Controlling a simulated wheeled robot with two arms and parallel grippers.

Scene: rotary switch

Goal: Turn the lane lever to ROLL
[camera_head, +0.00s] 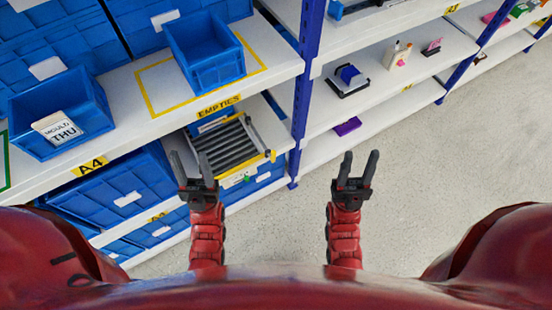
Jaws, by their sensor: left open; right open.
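A roller lane (226,148) with grey rollers and a yellow-edged frame sits on the lower shelf, left of centre. I cannot make out the lever or read any ROLL marking at this size. My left gripper (189,166) is open and empty, appearing at the left edge of the roller lane and overlapping it in the picture; I see no clear contact. My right gripper (360,167) is open and empty, over the floor to the right of the lane.
An empty blue bin (205,55) stands on the upper shelf above an EMPTIES label (218,107). Another blue bin (60,115) holds a card reading THU. A blue post (305,80) rises right of the lane. The grey floor (450,150) is clear at right.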

